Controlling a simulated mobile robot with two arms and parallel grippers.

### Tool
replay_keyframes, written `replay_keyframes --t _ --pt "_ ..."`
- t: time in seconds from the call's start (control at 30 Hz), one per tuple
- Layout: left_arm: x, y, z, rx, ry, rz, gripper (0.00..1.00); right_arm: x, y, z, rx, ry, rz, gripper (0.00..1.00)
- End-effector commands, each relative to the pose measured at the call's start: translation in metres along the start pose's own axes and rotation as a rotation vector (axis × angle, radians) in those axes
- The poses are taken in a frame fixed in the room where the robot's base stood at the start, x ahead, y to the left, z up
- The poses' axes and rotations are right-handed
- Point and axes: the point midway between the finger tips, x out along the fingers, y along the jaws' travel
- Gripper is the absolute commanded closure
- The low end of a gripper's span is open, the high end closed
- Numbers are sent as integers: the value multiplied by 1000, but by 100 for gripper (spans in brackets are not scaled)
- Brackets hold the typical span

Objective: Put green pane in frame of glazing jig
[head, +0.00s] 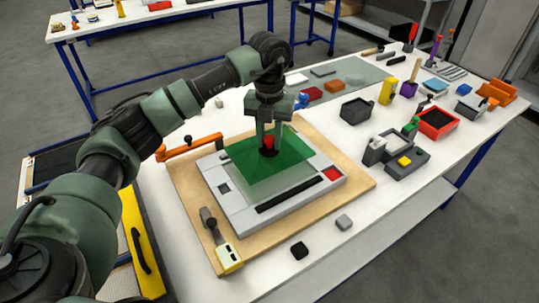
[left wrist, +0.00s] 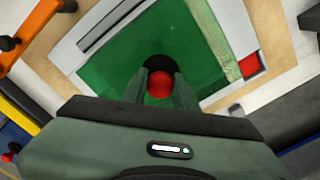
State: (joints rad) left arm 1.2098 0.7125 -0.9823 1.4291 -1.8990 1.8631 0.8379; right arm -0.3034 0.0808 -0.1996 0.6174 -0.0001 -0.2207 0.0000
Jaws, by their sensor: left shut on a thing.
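The green pane (head: 248,158) is a dark translucent sheet with a black suction cup and red knob on it; it also shows in the left wrist view (left wrist: 122,62). My left gripper (head: 269,143) is shut on the red knob (left wrist: 160,84), pointing down. The pane is over the glazing jig (head: 227,200), a light grey frame on a wooden board. A paler green strip (head: 290,180) shows at the pane's near right side, so pane and opening look offset. I cannot tell whether the pane touches the jig. My right gripper is not in view.
An orange toggle clamp (head: 190,147) stands at the board's back left, and a yellow-and-white clamp (head: 228,258) at its front. Small black (head: 299,250) and grey (head: 344,222) blocks lie in front. Trays and tools crowd the table's right side.

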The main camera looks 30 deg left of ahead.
Motion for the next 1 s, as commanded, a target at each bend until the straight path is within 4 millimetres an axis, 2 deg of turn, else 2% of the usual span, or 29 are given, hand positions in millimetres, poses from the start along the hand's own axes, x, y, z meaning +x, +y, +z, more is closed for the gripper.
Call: replay_keyframes --t 0.1,0.37,0.6,0.97,1.0 --pt "15 0 0 -1 -1 0 100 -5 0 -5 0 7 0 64" --pt "32 0 1 -1 -2 -1 100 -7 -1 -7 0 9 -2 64" --pt "63 0 1 0 -2 -1 100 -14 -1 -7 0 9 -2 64" --pt "69 0 1 0 -4 -1 100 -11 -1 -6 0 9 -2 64" --pt "71 0 0 0 -1 0 69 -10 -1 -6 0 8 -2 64"
